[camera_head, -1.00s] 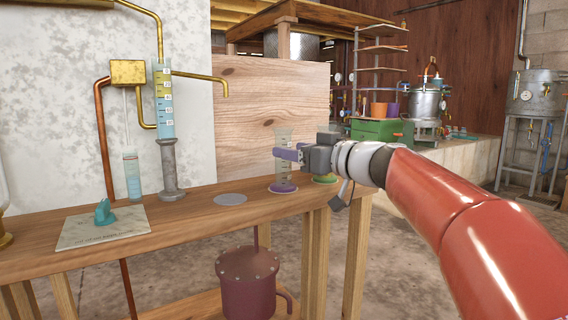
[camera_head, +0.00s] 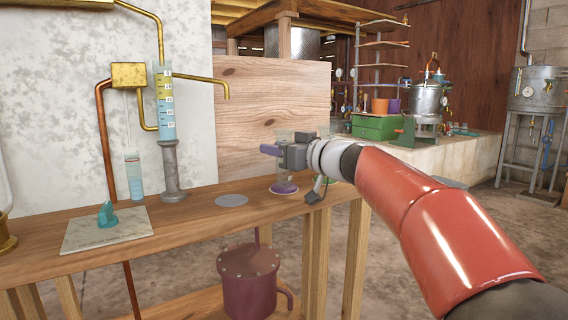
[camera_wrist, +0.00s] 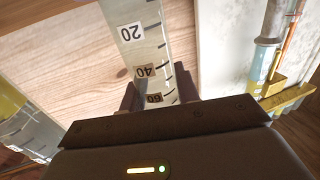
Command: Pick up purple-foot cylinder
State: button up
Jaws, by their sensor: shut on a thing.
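The purple-foot cylinder (camera_head: 283,188) is a clear graduated tube on a purple base. It stands upright near the right end of the wooden bench, and its foot appears to rest on the benchtop. My gripper (camera_head: 274,151) comes in from the right and is shut around its upper body. In the wrist view the cylinder (camera_wrist: 137,32), with its scale marks 20, 40 and 60, lies between the two fingers of my gripper (camera_wrist: 157,92). My gripper hides part of the tube in the head view.
A grey disc (camera_head: 231,200) lies on the bench to the left. Further left are a glass tube (camera_head: 133,178), a grey stand (camera_head: 172,172) and a plate (camera_head: 75,236) with a teal piece.

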jog(key=shift+c, duration=0.8)
